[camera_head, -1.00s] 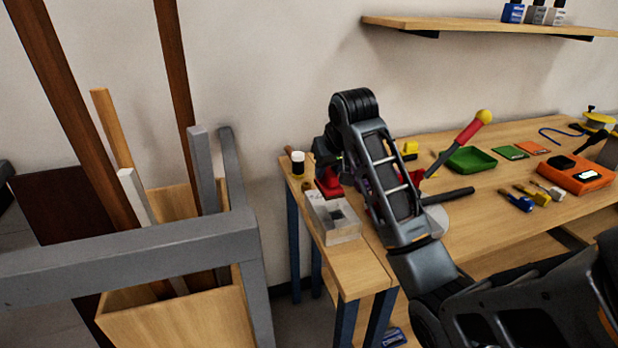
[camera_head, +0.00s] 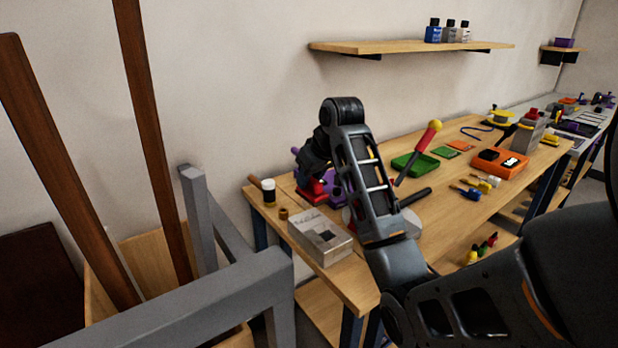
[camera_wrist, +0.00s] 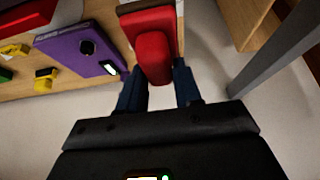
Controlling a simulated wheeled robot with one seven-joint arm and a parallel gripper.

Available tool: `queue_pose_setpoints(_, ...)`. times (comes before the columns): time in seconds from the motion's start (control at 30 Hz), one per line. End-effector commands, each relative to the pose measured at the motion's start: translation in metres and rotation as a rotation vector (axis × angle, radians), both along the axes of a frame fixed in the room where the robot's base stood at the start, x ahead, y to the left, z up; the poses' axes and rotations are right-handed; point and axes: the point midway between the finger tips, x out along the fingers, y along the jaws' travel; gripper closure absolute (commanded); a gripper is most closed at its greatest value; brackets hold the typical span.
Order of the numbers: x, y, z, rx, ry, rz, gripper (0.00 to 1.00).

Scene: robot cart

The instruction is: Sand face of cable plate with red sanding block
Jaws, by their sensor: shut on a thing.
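The red sanding block (camera_wrist: 153,45) is held in my gripper (camera_wrist: 158,68), with a finger on each side of it in the wrist view; a brown layer shows at its far end. In the head view the red block (camera_head: 312,190) is at the back left of the bench, under my wrist. A pale grey block with lettering and a dark square opening, seemingly the cable plate (camera_head: 306,236), lies at the bench's left front, in front of the red block and apart from it. The fingertips are hidden in the head view.
A white-capped jar (camera_head: 268,192) and a small brown piece (camera_head: 283,214) stand left of the red block. A purple device (camera_wrist: 85,50) lies beside it. A grey frame (camera_head: 200,290) with long boards stands left of the bench. A green tray (camera_head: 415,165) lies right of my arm.

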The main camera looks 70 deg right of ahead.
Motion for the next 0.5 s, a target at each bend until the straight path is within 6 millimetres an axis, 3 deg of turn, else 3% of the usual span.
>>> queue_pose_setpoints(0.17, 0.000, 0.000, -0.007, 0.001, -0.001, 0.000, 1.00)
queue_pose_setpoints(0.5, 0.000, 0.001, -0.049, 0.001, 0.001, -0.001, 1.00)
